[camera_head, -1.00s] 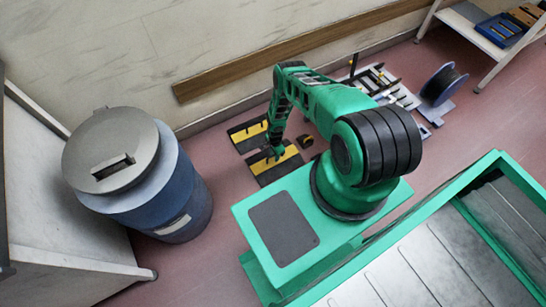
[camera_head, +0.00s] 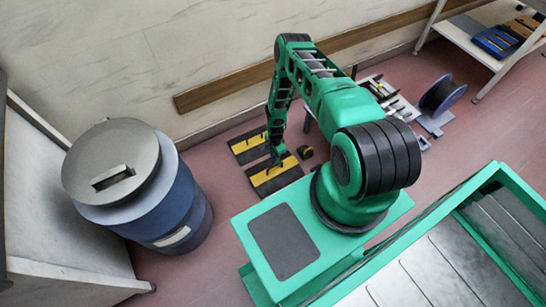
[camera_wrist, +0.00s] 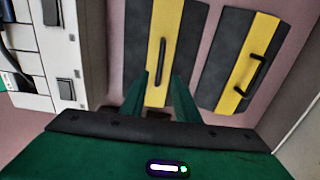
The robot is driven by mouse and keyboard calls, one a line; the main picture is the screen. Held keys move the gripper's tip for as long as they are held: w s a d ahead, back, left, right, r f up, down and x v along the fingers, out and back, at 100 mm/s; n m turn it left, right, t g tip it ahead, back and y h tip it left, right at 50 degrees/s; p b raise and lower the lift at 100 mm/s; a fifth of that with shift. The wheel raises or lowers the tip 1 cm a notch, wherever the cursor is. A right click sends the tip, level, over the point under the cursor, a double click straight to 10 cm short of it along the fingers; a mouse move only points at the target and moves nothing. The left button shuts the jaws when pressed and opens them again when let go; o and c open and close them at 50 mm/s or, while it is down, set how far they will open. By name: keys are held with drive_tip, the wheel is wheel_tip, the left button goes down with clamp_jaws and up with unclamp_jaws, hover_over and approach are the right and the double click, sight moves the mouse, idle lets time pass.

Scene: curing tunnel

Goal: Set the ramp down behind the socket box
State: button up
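Two black ramps with a yellow middle band lie flat on the floor, side by side with a gap. The nearer ramp (camera_head: 287,180) is under my gripper (camera_head: 276,160); the farther ramp (camera_head: 245,144) is closer to the wall. In the wrist view, the nearer ramp (camera_wrist: 137,35) is ahead of my fingers (camera_wrist: 162,80), which are apart, with its dark handle showing in the gap. The other ramp (camera_wrist: 212,75) is to the right.
A blue drum with a grey lid (camera_head: 180,215) stands at left. A cable reel (camera_head: 441,96) and a grey rack of parts (camera_head: 392,100) stand on the right. A shelf (camera_head: 468,34) is at the back right. Floor between drum and ramps is clear.

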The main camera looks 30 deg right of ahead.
drive_tip(key=w+d+r+n+h, duration=0.15)
drive_tip(key=w+d+r, duration=0.25)
drive_tip(key=r, duration=0.9)
drive_tip(key=w+d+r+n+y, duration=0.1)
drive_tip(key=w+d+r+n, duration=0.2)
drive_tip(key=r, duration=0.9)
drive_tip(key=s+d+r+n+h, duration=0.1)
drive_tip(key=d+r, duration=0.1)
drive_tip(key=r, duration=1)
drive_tip(key=s+d+r+n, duration=0.1)
drive_tip(key=s+d+r, duration=0.1)
drive_tip(key=r, duration=1)
drive_tip(key=s+a+r+n, duration=0.1)
drive_tip(key=s+r, duration=0.6)
drive_tip(key=r, duration=0.3)
drive_tip(key=s+r+n, duration=0.1)
drive_tip(key=s+r, duration=0.6)
drive_tip(key=r, duration=0.3)
drive_tip(key=s+a+r+n, duration=0.1)
drive_tip(key=s+a+r, duration=0.1)
drive_tip(key=s, duration=0.5)
drive_tip(key=s+a+r+n+y, duration=0.1)
drive_tip(key=s+a+r, duration=0.2)
drive_tip(key=s, duration=0.4)
drive_tip(key=s+a+r+n, duration=0.1)
drive_tip(key=s+a+r, duration=0.2)
drive_tip(key=s, duration=0.4)
drive_tip(key=shift+a+y, duration=0.25)
drive_tip(key=shift+y, duration=0.1)
drive_tip(key=shift+w, duration=0.1)
